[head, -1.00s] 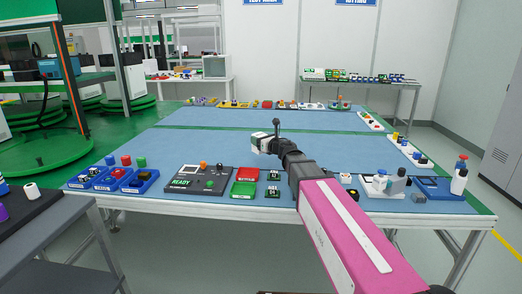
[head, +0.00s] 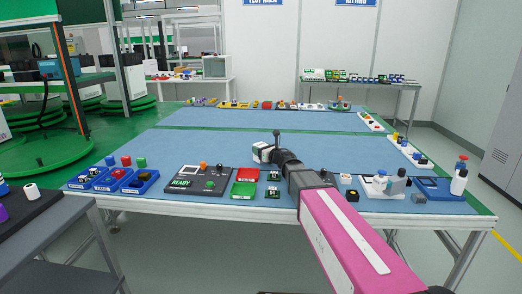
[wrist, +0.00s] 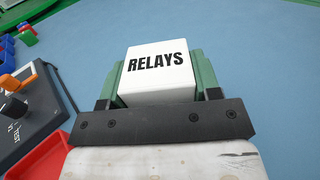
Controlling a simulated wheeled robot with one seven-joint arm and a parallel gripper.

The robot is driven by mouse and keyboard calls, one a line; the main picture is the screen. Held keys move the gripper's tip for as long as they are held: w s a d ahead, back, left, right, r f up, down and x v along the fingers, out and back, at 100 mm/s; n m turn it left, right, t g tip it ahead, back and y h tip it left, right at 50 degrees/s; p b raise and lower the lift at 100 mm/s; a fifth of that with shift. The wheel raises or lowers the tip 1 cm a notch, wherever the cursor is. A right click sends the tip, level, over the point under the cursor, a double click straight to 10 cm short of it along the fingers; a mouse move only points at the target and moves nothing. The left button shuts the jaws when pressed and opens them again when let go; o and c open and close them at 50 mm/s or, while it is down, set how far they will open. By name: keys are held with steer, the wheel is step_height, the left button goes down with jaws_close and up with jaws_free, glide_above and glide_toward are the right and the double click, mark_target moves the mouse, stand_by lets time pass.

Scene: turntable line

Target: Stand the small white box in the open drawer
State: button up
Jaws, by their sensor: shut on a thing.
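The small white box (wrist: 157,82), marked RELAYS in black, sits between the green fingers of my gripper (wrist: 156,76) in the wrist view. The fingers press on its left and right sides, and its lettered face is towards the camera. In the head view my gripper (head: 261,153) is over the blue table, behind the red and green trays. The box is too small there to tell apart from the white hand. I cannot make out an open drawer in either view.
A red tray (head: 245,174) and a green tray (head: 243,189) lie at the table's near edge. Left of them is a dark READY panel (head: 199,181) with knobs, then blue bins (head: 136,184). Bottles and fixtures stand at the right. The middle of the blue table (head: 215,140) is clear.

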steer(key=shift+f, duration=0.15)
steer(key=o, duration=1)
